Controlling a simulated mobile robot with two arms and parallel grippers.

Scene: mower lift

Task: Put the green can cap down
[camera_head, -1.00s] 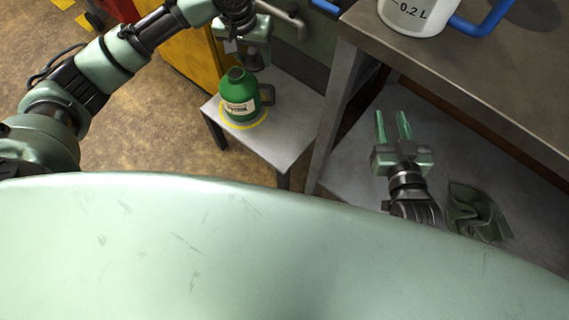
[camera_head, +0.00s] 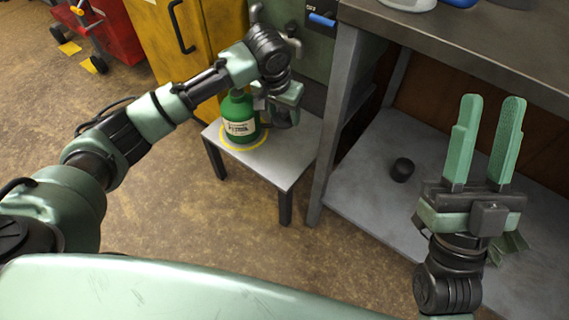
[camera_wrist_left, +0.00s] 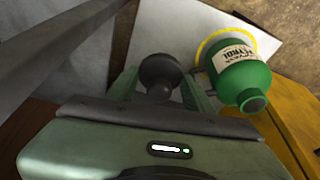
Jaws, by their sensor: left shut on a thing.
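The green petrol can (camera_head: 240,117) stands on a small grey table, inside a yellow ring. Its dark neck shows in the left wrist view (camera_wrist_left: 254,104), with no cap on it. My left gripper (camera_head: 284,112) is just right of the can, above the table. It is shut on a dark round cap (camera_wrist_left: 160,72), seen between the fingers in the left wrist view. The cap is apart from the can; whether it touches the table I cannot tell. My right gripper (camera_head: 490,110) is open and empty, fingers up, in front of the workbench.
The small table (camera_head: 285,165) has bare room in front of and right of the can. A small black round object (camera_head: 402,169) lies on the workbench's lower shelf (camera_head: 375,205). A yellow cabinet (camera_head: 165,45) stands behind the table. A dark green cloth lies partly hidden behind my right gripper.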

